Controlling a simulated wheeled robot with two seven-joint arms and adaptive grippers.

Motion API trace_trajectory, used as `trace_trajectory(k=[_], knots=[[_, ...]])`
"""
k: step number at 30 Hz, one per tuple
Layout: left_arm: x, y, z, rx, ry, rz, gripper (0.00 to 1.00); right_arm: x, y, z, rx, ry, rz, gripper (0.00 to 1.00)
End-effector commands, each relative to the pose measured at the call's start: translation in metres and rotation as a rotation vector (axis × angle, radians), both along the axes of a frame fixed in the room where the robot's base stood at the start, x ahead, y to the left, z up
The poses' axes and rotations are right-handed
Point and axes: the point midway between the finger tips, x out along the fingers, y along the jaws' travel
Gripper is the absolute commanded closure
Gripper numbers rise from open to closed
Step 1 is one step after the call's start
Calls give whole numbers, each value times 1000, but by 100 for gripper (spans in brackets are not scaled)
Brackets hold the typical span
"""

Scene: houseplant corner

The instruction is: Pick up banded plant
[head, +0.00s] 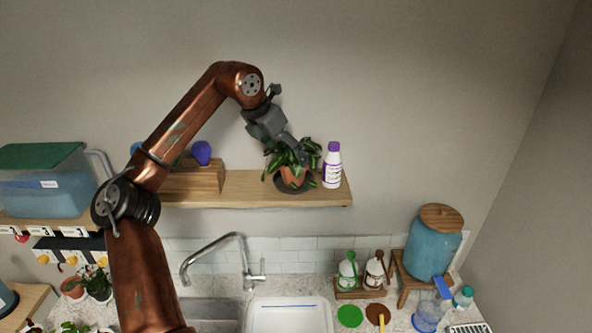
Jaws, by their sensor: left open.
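A leafy green plant (311,150) in a terracotta pot (294,178) stands upright on a dark saucer (312,187) on the wooden wall shelf. It is the only plant on that shelf; I cannot make out a band on its pot clearly. My left gripper (294,148) reaches down to it from the upper left, with its fingers among or in front of the leaves. It is open, and its fingertips are partly lost against the foliage. I cannot tell whether they touch the plant. My right gripper is not in view.
A white bottle with a purple cap (332,166) stands close to the plant's right. A wooden box (198,178) is left on the shelf (235,190). Below are a faucet (243,262), a white tray (290,316), a blue dispenser (432,248) and small potted plants (98,286).

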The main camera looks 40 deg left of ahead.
Motion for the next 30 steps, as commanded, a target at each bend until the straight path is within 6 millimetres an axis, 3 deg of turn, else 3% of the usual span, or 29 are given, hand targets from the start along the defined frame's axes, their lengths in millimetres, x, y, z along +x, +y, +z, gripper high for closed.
trace_trajectory(k=[3, 7, 15, 19, 30], knots=[[8, 1, -11, 1, 5, 4, 12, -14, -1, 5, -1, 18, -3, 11], [21, -1, -26, 1, 4, 1, 12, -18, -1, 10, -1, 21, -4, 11], [30, -2, -41, 0, 0, 1, 12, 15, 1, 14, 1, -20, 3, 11], [30, -3, -41, 0, 0, 0, 12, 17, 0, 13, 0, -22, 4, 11], [31, -3, -40, 0, 0, -1, 37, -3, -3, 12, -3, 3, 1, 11]])
